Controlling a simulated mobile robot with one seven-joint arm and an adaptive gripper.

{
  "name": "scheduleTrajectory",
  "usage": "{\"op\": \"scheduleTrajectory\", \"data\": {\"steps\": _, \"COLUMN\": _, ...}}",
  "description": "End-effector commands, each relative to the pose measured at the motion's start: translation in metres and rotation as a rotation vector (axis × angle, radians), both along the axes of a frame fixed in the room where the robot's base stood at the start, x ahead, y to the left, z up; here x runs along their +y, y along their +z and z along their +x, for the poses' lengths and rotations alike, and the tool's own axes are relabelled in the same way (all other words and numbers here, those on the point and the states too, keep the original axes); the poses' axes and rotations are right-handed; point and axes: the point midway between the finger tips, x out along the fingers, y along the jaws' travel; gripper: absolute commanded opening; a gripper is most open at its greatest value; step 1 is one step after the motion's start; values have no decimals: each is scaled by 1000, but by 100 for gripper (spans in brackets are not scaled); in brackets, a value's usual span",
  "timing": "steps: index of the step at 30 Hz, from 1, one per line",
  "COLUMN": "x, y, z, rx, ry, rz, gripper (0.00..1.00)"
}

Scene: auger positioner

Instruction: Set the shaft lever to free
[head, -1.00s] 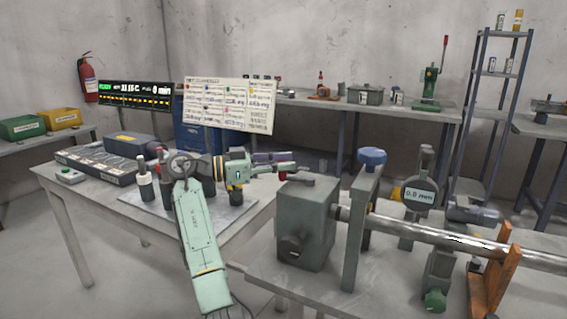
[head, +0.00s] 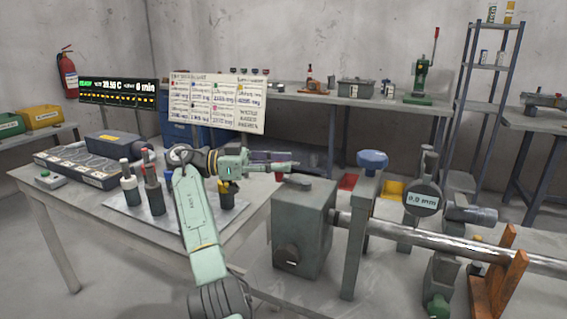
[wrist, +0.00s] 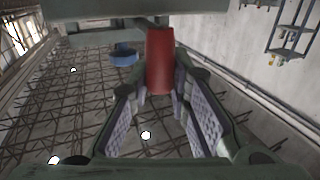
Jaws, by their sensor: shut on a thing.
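The shaft lever (head: 298,183) is a short grey arm on top of the grey block (head: 303,225) that carries the steel shaft (head: 440,242). Its red grip (wrist: 160,60) stands between my finger pads in the wrist view. My gripper (head: 291,167) is at the lever's end, just above the block's upper left edge. My gripper is shut on the red grip; it also shows in the wrist view (wrist: 160,100). The lever's pivot is hidden in the wrist view. I cannot read any free or locked marking.
A blue knob (head: 372,159) tops the post right of the block. A dial reading 0.0 mm (head: 421,198) and an orange shaft support (head: 495,275) stand farther right.

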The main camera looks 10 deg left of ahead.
Motion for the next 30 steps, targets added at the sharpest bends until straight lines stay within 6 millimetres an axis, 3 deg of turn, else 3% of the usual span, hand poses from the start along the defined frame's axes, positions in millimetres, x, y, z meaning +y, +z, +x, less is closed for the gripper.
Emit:
{"op": "scheduleTrajectory", "data": {"steps": 10, "x": 0, "y": 2, "z": 1, "rx": 0, "ry": 4, "rz": -2, "gripper": 0}}
{"op": "scheduleTrajectory", "data": {"steps": 11, "x": 0, "y": 2, "z": 1, "rx": 0, "ry": 4, "rz": -2, "gripper": 18}}
{"op": "scheduleTrajectory", "data": {"steps": 20, "x": 0, "y": 1, "z": 1, "rx": 0, "ry": 2, "rz": -1, "gripper": 38}}
{"op": "scheduleTrajectory", "data": {"steps": 30, "x": 0, "y": 3, "z": 0, "rx": 0, "ry": 1, "rz": -1, "gripper": 39}}
